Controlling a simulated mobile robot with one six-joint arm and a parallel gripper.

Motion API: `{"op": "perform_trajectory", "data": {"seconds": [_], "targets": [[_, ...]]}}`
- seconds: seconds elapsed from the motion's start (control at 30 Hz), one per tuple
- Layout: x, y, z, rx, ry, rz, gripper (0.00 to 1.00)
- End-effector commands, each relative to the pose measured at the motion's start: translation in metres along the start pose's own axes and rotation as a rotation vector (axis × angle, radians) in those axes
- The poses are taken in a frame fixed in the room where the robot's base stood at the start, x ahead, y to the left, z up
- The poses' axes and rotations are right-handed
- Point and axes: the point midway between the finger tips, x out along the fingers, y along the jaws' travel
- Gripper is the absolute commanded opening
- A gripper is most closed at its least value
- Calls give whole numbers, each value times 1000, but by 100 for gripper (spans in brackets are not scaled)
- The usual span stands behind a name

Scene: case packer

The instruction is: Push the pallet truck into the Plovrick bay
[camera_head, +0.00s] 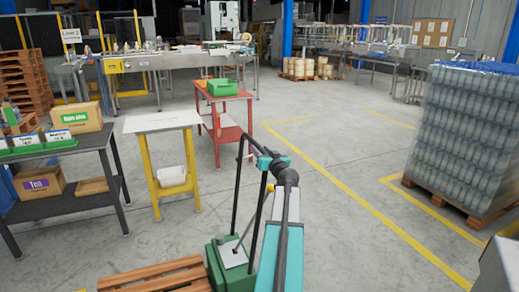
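A green truck body with a tall black handle frame, which looks like the pallet truck (232,268), stands at the bottom centre. A wooden pallet (160,277) lies low beside it on the left; I cannot tell whether it rests on the truck's forks. My arm reaches forward from the bottom edge. My gripper (258,155) is at the top of the black handle frame, but its fingers are too small and hidden to show whether they grip the bar. Yellow lines (350,193) mark floor areas on the right; no Plovrick label is readable.
A pallet of wrapped bottles (468,135) stands right, inside yellow lines. A red table (222,92) with a green bin, a yellow-legged table (160,122) and a dark bench (88,145) with boxes stand left. Conveyors cross the back. Grey floor right of centre is clear.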

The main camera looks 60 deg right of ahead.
Motion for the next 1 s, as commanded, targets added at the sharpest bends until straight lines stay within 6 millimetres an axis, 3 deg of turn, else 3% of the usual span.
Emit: {"op": "perform_trajectory", "data": {"seconds": [0.23, 0.63, 0.87, 1.0], "targets": [[16, 0, 0, -1, 0, 1, 39], [19, -1, 1, -1, -1, 0, 39], [19, -1, 1, -1, -1, 0, 0], [23, 3, 0, -1, -1, 0, 0]]}}
